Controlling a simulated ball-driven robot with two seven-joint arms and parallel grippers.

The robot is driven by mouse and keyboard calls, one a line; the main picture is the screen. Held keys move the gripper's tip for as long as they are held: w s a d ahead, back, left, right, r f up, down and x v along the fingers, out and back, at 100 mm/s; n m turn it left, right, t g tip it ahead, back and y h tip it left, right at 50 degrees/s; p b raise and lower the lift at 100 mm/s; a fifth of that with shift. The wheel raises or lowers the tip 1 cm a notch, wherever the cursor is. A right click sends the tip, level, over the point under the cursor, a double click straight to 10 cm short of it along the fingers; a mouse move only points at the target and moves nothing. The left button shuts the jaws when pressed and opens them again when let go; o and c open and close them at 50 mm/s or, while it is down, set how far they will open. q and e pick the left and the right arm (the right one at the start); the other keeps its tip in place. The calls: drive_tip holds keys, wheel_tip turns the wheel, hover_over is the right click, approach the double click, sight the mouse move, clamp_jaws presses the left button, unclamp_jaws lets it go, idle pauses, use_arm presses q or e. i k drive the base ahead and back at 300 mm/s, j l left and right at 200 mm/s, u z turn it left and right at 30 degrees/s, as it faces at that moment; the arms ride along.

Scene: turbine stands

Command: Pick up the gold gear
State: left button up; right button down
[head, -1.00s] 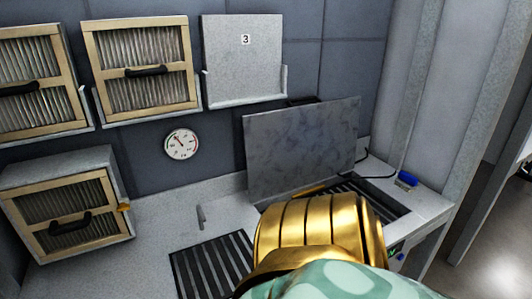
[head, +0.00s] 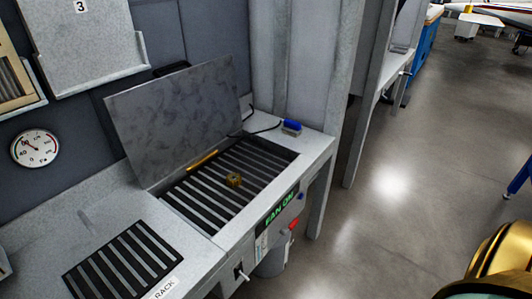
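The gold gear (head: 233,180) is small. It lies on the dark slatted grate (head: 213,200) in the recess of the grey bench, right of the middle of the grate. No gripper is near it in this view. A gold, rounded part of my own arm shows at the lower right edge. Neither gripper's fingers can be seen.
A grey hinged lid (head: 175,120) stands raised behind the grate. A blue-handled tool (head: 291,127) with a dark cable lies at the back right corner. A second slatted grate (head: 122,262) marked RACK is at the left. A green FAN ON sign (head: 282,207) is on the front. Open floor (head: 420,150) lies to the right.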

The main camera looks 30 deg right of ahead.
sight(234, 180)
drive_tip(key=z, duration=0.8)
drive_tip(key=i+l+u, duration=0.1)
drive_tip(key=u, duration=0.3)
drive_tip(key=i+l+u, duration=0.1)
drive_tip(key=l+u, duration=0.45)
drive_tip(key=u, duration=0.25)
drive_tip(key=i+l, duration=0.05)
